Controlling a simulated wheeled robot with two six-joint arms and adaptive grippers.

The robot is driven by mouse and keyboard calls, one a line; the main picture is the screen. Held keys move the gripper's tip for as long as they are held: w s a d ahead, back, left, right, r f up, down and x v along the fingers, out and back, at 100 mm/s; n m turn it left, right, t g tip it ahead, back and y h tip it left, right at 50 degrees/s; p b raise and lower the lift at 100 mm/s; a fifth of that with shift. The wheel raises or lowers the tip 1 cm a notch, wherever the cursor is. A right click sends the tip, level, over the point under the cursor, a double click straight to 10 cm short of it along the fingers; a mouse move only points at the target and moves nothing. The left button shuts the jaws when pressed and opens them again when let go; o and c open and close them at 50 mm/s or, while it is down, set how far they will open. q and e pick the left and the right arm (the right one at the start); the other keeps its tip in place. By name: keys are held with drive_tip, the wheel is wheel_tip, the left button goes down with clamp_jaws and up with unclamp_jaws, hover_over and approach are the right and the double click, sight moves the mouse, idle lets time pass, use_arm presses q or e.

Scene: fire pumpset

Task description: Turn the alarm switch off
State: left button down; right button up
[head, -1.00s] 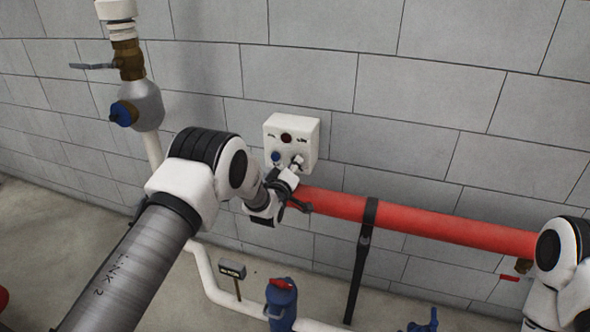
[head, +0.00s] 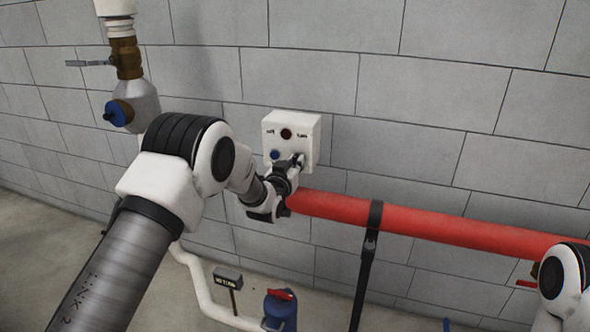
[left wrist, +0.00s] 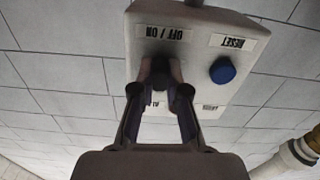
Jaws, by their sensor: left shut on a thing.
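The white alarm box (head: 306,128) is on the grey block wall, with a dark red round part on its upper face and a blue button (head: 275,154) at lower left. In the left wrist view the box (left wrist: 200,45) appears upside down, with an OFF / ON label (left wrist: 163,33) and a RESET label above the blue button (left wrist: 222,70). My left gripper (head: 297,162) is at the box's lower right. In the left wrist view its fingers (left wrist: 160,86) are shut on the dark switch knob (left wrist: 160,68) by the OFF / ON label. The fingers hide much of the knob, so its setting cannot be told.
A red pipe (head: 420,220) runs along the wall just below and right of the box, on a black support (head: 366,265). A valve with a blue cap (head: 118,112) is on the left. A blue fitting (head: 280,308) with a red top stands below.

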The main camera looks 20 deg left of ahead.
use_arm(q)
drive_tip(key=shift+r+m, duration=0.1)
drive_tip(key=shift+m, duration=0.4)
drive_tip(key=c, duration=1.2)
unclamp_jaws()
drive_tip(key=s, duration=1.2)
drive_tip(key=shift+a, duration=0.2)
